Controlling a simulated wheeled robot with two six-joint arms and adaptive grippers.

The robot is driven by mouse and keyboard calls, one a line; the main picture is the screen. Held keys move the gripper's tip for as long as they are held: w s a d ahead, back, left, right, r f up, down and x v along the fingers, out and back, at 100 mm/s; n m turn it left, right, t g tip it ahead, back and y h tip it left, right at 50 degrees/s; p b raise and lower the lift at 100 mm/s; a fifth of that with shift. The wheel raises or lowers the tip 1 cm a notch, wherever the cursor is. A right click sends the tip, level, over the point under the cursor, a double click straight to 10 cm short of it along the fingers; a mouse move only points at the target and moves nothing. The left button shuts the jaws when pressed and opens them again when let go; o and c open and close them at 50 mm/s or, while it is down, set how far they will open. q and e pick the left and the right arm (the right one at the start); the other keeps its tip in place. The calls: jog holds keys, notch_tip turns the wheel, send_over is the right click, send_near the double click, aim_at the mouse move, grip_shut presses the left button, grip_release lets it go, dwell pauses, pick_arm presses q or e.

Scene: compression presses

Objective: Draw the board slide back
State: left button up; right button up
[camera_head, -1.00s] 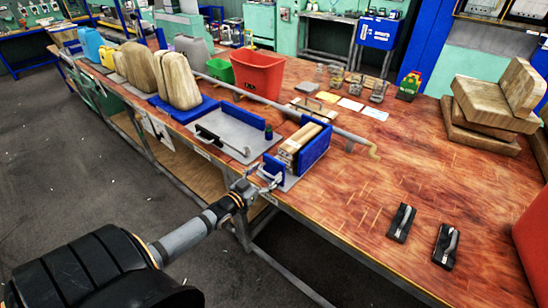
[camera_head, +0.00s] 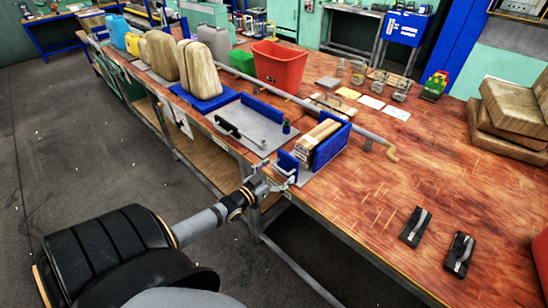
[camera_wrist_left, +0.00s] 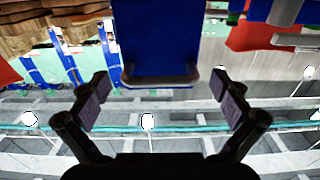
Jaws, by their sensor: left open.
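The press near the table's front edge has a grey base plate (camera_head: 240,122), a small blue front plate (camera_head: 288,164) and a taller blue plate (camera_head: 331,146). Pale wooden boards (camera_head: 316,140) lie between the two blue plates. My left gripper (camera_head: 276,182) is open just in front of the small blue plate, at the table edge. In the left wrist view, a blue plate (camera_wrist_left: 155,40) with a handle-like bar (camera_wrist_left: 160,80) along its edge lies between and beyond my open fingers (camera_wrist_left: 165,98). I cannot tell whether they touch it. My right gripper is not in view.
A black handle (camera_head: 238,132) and a dark green knob (camera_head: 286,127) are on the base plate. A long grey rod (camera_head: 300,100) runs behind. Red (camera_head: 282,68) and green (camera_head: 243,62) bins stand farther back. Two black devices (camera_head: 415,227) lie right; the wood between is clear.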

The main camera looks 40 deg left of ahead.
pick_arm(q)
jog(key=s, duration=1.2)
jog(key=shift+a, duration=0.45)
jog(key=s+a+f+g+y, duration=0.1)
jog(key=s+a+f+g, duration=0.2)
jog(key=f, duration=0.7)
jog(key=s+a+f+g+y, duration=0.1)
jog(key=s+f+g, duration=0.3)
jog(key=f, duration=0.6)
jog(key=s+a+f+g+y, duration=0.15)
jog(key=s+f, duration=0.35)
jog(key=f, duration=0.5)
jog(key=s+d+f+g+h, duration=0.1)
jog(key=s+d+f+g, duration=0.7)
jog(key=s+d+f, duration=0.8)
jog(key=shift+s, duration=1)
